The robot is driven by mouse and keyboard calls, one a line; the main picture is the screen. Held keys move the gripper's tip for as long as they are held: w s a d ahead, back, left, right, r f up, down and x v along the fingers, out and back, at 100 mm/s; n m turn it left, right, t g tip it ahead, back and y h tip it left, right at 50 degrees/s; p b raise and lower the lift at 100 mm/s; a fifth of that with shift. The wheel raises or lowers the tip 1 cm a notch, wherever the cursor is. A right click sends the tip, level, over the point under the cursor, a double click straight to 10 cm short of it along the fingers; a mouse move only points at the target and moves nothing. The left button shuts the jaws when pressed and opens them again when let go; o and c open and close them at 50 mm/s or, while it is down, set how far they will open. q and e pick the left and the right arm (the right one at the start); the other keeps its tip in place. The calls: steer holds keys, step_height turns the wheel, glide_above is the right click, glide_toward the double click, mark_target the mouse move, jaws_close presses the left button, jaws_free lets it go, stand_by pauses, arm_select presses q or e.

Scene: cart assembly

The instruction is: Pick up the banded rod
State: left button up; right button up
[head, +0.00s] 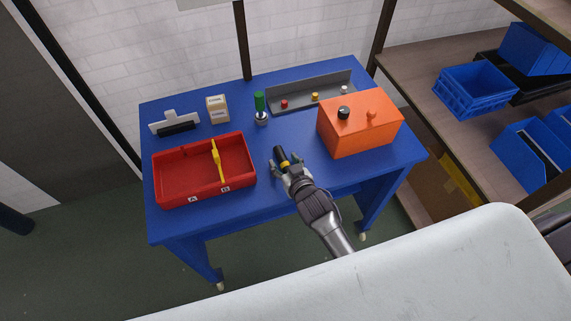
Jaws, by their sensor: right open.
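The banded rod (279,153), dark with a yellow band, is on the blue table (240,200) near its front edge, right of the red tray. My right gripper (285,164) reaches in from the front with its fingers open, one on each side of the rod's near part. The near end of the rod is hidden by the gripper, and I cannot tell whether the fingers touch it. My left gripper is not in view.
A red two-part tray (180,199) with a yellow handle stands left. An orange box (360,135) with knobs stands right.

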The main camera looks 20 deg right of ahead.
jaws_close()
stand_by(0.3)
steer(key=shift+r, duration=0.15)
step_height(320, 180, up, 10)
step_height(320, 180, up, 15)
steer(key=m+h, duration=0.1)
glide_above(286, 163)
steer(key=s+d, duration=0.4)
steer(key=s, duration=0.3)
steer(key=shift+s+r, duration=0.15)
